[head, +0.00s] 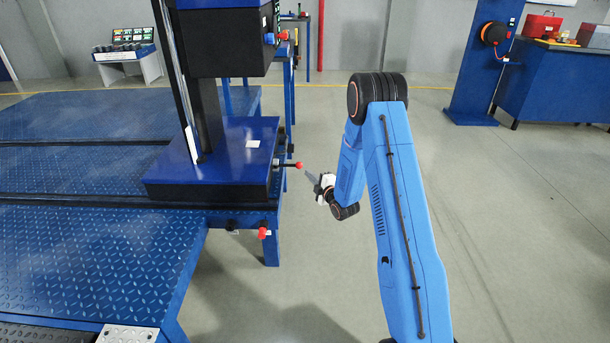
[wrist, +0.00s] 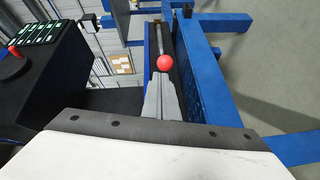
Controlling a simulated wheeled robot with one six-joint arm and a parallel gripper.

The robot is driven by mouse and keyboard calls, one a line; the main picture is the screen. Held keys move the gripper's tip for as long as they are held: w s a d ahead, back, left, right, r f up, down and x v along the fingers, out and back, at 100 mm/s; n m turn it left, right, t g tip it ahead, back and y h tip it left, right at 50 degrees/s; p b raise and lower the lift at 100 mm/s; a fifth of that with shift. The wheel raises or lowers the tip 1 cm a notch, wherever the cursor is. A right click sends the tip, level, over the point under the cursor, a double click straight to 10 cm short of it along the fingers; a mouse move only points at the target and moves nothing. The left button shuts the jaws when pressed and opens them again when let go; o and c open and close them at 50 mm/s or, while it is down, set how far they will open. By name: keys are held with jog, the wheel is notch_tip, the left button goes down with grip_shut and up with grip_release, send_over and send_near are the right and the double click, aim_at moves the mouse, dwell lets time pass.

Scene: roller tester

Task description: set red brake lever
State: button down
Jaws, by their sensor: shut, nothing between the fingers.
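A lever with a dark rod and a red ball knob (head: 299,165) sticks out to the right from the blue machine base. In the wrist view the red ball (wrist: 167,62) is just beyond the fingertips, its rod running away behind it. My gripper (head: 307,172) is beside the knob, to its lower right, with its fingers pointing toward it. In the wrist view my gripper (wrist: 160,78) has its grey fingers together, with nothing held. I cannot tell whether the fingertips touch the ball.
A second red knob (head: 264,233) sits lower on the blue frame edge. The blue platform (head: 90,245) fills the left. A black box (wrist: 55,60) with green-lit buttons is at the wrist view's left. A blue workbench (head: 555,85) stands far right. The floor (head: 520,240) on the right is clear.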

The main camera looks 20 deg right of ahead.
jog(key=s+d, duration=0.4)
jog(key=shift+d, duration=0.25)
jog(key=shift+r, duration=0.1)
